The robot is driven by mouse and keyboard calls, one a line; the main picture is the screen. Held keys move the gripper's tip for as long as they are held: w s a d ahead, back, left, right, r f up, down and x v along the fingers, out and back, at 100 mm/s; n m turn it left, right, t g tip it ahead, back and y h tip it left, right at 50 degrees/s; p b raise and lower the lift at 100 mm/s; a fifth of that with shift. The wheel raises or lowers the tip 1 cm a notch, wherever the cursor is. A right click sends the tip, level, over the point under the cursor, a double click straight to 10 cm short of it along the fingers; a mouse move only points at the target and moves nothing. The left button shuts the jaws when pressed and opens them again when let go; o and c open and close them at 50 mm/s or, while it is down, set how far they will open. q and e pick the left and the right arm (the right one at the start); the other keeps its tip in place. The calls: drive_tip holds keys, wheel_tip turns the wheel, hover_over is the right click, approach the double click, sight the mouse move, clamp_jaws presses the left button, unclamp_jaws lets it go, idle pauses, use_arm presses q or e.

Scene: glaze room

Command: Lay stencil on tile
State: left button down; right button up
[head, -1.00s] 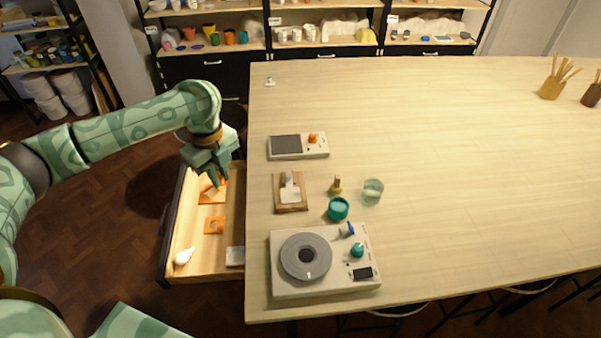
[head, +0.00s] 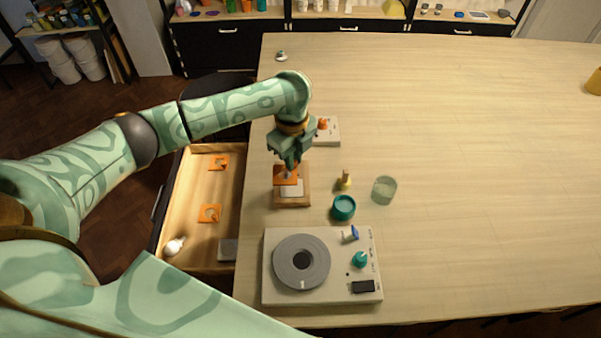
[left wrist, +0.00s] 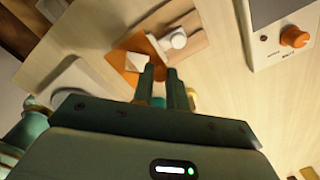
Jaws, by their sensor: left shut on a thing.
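My left gripper (head: 288,164) is shut on an orange stencil (head: 286,175) and holds it over the far part of a wooden board (head: 293,203). A pale tile (head: 292,189) lies on this board, partly covered by the stencil from the head camera. In the left wrist view the closed fingers (left wrist: 165,85) reach toward the orange stencil (left wrist: 128,58), with the wooden board (left wrist: 190,22) behind it. I cannot tell whether the stencil touches the tile. My right gripper is out of view.
An open drawer (head: 188,258) left of the table holds two orange stencils, a white bulb and a grey block. A turntable device (head: 350,285), teal jar (head: 343,207), yellow-based stamp (head: 345,180) and glass (head: 384,190) stand nearby. A scale (head: 332,132) sits behind.

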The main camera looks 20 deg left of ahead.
use_arm(q)
drive_tip(key=shift+w+d+f, duration=0.15)
drive_tip(key=shift+d+f, duration=0.3)
drive_tip(key=shift+f, duration=0.2)
drive_tip(key=f, duration=0.1)
drive_tip(key=f+b, duration=0.1)
drive_tip(key=f, duration=0.2)
drive_tip(key=shift+w+d+b, duration=0.15)
drive_tip(key=shift+d+b, duration=0.15)
drive_tip(key=shift+b, duration=0.1)
drive_tip(key=shift+r, duration=0.15)
drive_tip(key=c, duration=1.4)
unclamp_jaws()
wheel_tip(320, 180, up, 12)
drive_tip(key=p, duration=0.4)
